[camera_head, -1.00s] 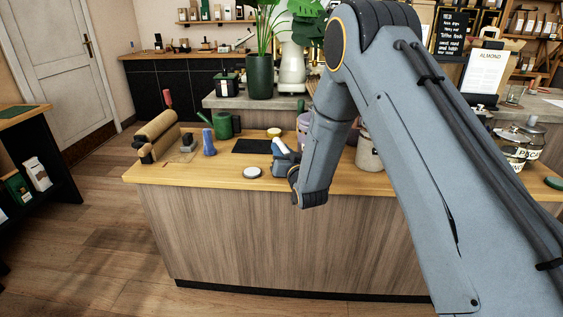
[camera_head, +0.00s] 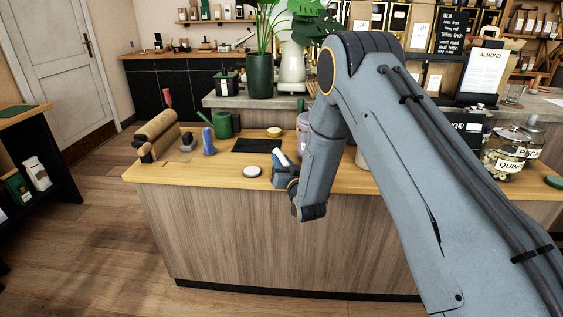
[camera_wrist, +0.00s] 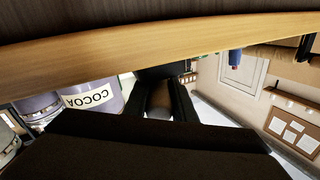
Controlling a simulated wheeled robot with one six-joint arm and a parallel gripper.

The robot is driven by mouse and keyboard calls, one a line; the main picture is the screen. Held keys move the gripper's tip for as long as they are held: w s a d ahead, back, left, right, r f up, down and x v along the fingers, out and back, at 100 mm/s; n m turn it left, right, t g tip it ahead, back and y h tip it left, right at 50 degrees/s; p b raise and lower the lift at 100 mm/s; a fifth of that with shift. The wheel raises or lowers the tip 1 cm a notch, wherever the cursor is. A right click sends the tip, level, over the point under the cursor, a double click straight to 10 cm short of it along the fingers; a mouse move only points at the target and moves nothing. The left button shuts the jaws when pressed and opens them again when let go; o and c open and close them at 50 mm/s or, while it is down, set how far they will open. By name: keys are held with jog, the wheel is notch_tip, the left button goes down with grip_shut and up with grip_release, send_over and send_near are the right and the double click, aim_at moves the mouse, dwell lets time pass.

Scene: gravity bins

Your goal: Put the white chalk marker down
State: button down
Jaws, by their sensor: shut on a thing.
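My gripper (camera_head: 279,159) is over the front part of the wooden counter, close to its front edge. A small pale shape, seemingly the white chalk marker (camera_head: 277,152), shows at its fingertips, too small to make out clearly. In the wrist view my gripper (camera_wrist: 163,90) has two dark fingers around a shadowed brownish thing, seemingly the marker, mostly hidden. I cannot tell whether it touches the counter.
The counter top (camera_head: 222,174) has bare wood near the front. A white round disc (camera_head: 252,171) lies left of my gripper, a black mat (camera_head: 257,145) behind it. A blue object (camera_head: 208,142) stands farther left. A cocoa container (camera_wrist: 92,97) shows in the wrist view.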

jog(key=shift+f, duration=0.3)
